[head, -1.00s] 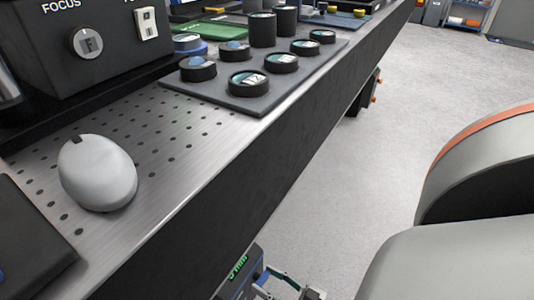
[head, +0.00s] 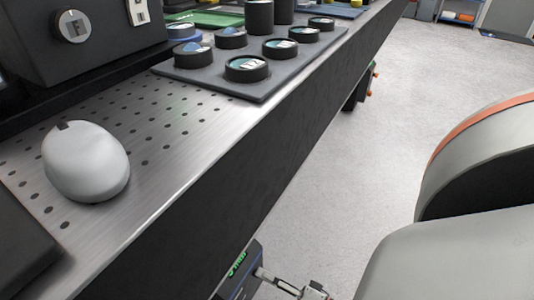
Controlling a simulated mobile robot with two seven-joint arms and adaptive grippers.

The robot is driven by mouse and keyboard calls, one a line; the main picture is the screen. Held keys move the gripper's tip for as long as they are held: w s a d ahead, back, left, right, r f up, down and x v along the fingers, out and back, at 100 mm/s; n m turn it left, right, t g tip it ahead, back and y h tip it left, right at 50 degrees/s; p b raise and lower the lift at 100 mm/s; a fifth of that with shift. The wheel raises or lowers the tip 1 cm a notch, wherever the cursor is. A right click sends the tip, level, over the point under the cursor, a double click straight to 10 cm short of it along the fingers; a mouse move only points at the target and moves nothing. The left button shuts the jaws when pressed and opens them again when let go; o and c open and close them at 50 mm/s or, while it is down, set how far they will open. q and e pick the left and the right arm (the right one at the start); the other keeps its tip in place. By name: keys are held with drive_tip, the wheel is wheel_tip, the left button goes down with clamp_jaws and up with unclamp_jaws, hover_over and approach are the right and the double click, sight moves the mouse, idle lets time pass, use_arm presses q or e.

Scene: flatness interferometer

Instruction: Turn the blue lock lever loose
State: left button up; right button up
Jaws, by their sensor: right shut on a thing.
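A small dark device (head: 249,258) with a green lit display sits low against the front side of the bench, at the bottom of the head view. It has a blue edge and is partly cut off by the frame. My right gripper (head: 262,273) comes in from the lower right, and its fingertips meet the device's right side. The fingers are close together, shut where the blue lock lever showed a second ago. The lever itself is hidden by the fingertips. My left gripper is not in view.
A grey mouse-shaped object (head: 86,161) rests on the perforated metal bench top (head: 150,185). Behind it are a dark tray (head: 215,83) of several black round pieces and a black box with a FOCUS knob (head: 70,26). The floor (head: 370,170) right of the bench is clear.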

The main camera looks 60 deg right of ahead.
drive_tip(key=shift+f+m, duration=0.15)
drive_tip(key=shift+m, duration=1.45)
drive_tip(key=shift+s, duration=0.1)
drive_tip(key=o, duration=1.1)
drive_tip(key=shift+r, duration=0.2)
